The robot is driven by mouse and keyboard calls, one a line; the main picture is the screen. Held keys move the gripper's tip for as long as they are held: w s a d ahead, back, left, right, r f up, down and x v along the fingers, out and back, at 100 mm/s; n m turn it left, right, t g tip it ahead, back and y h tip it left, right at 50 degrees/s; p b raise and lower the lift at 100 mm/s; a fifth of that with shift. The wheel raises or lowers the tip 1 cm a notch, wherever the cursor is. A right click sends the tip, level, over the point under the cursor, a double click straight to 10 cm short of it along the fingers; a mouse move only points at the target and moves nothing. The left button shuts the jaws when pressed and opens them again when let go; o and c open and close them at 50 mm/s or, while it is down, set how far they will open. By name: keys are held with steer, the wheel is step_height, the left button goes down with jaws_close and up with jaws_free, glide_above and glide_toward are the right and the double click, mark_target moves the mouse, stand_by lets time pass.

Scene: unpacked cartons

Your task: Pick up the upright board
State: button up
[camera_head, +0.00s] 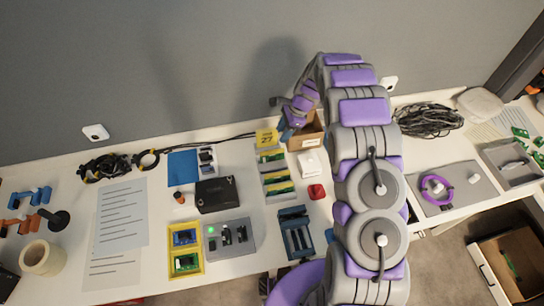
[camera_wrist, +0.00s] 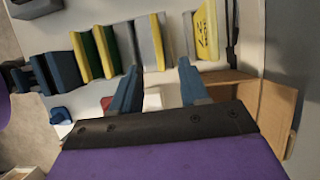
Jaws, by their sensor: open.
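Several green boards with yellow edges stand in a grey slotted rack (camera_head: 277,181) in the head view; I cannot tell which one is meant. In the wrist view, two green-and-yellow boards (camera_wrist: 83,56) (camera_wrist: 107,50) stand left of my gripper, apart from it. My gripper (camera_wrist: 158,66) is open, with its blue fingers spread and nothing held between them. In the head view my gripper (camera_head: 287,131) is at the back of the table, above the rack's far end and close to an open cardboard box (camera_head: 312,139).
A yellow card marked 27 (camera_head: 266,137) stands at the rack's far end. A white box (camera_head: 309,163) and a red item (camera_head: 316,191) lie right of the rack. A black box (camera_head: 215,195) is to the left. The wall rises close behind my arm.

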mark_target(272, 151)
steer(key=x, duration=0.6)
steer(key=shift+a+f+b, duration=0.15)
steer(key=shift+f+b, duration=0.2)
steer(key=shift+f, duration=0.05)
steer(key=shift+b+x, duration=0.45)
steer(key=shift+x, duration=2.1)
steer(key=shift+s+f, duration=0.15)
steer(key=shift+f, duration=0.1)
jaws_close()
